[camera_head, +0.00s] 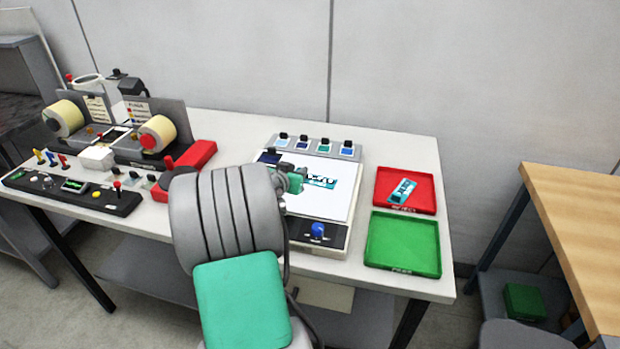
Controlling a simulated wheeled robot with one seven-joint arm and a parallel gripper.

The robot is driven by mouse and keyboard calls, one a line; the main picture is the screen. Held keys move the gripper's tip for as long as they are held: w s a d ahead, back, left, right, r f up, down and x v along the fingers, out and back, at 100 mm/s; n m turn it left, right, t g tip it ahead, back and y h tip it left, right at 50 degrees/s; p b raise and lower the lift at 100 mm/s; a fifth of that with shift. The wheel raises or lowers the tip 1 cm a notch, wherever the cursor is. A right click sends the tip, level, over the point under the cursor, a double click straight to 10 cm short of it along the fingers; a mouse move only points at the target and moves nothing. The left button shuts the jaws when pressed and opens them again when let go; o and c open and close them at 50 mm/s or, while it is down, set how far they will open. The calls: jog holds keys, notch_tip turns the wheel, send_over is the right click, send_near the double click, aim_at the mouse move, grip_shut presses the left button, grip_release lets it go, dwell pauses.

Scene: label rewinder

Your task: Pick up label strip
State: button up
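A teal and white label strip (322,182) with dark marks lies on the white lit plate (322,209) of the inspection station. Its left end is hidden behind my arm. A second teal label strip (402,190) lies tilted in the red reject tray (422,208). My gripper (292,179) is mostly hidden by my own arm; only a small grey and green part shows, beside the left end of the strip on the plate. I cannot see its fingertips or whether it touches the strip.
A green tray (402,244) stands empty in front of the red one. Sample blocks (322,147) line the plate's back edge, and a blue knob (318,230) is at its front. The rewinder (137,152) with label rolls and a control panel (75,190) fill the left.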

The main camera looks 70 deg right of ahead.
grip_shut()
jog(key=shift+r, duration=0.1)
dwell(0.4)
